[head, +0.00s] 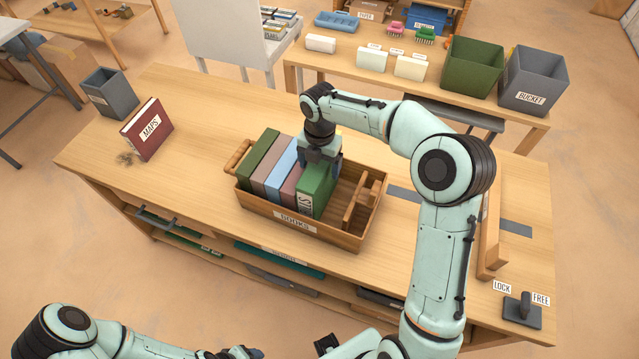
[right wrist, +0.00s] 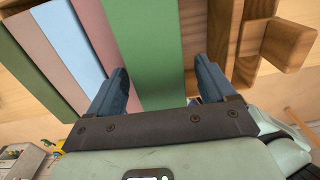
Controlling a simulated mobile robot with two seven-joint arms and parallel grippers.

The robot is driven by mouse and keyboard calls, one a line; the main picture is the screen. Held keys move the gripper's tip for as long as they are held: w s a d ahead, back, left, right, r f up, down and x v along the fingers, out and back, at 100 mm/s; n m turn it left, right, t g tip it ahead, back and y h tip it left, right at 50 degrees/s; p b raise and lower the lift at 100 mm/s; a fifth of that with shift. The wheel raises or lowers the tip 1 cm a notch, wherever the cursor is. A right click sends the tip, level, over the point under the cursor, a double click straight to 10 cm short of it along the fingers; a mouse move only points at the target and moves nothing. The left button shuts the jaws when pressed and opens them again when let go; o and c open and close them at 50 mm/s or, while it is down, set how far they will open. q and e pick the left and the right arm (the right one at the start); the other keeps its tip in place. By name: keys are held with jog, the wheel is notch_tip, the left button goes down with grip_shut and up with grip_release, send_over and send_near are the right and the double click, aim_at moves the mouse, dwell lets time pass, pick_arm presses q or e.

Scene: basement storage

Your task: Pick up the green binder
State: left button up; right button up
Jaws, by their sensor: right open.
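A bright green binder (head: 313,192) with a white spine label stands upright at the right end of a row in the wooden crate (head: 300,227). My right gripper (head: 321,165) is over it, pointing down, with its jaws open. In the right wrist view the gripper's two fingers (right wrist: 160,75) lie either side of the green binder (right wrist: 148,45); contact cannot be told. A darker green book (head: 259,153) stands at the row's left end. My left gripper (head: 243,352) only partly shows at the bottom edge, and its jaws cannot be made out.
Pink, blue and mauve books fill the row beside the binder. A wooden divider (head: 360,200) stands in the crate's right part. A maroon MAPS book (head: 147,130) and a grey bin (head: 108,93) are on the table's left. A lever (head: 522,306) sits at right front.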

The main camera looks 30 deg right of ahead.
grip_shut()
jog(key=shift+r, duration=0.15)
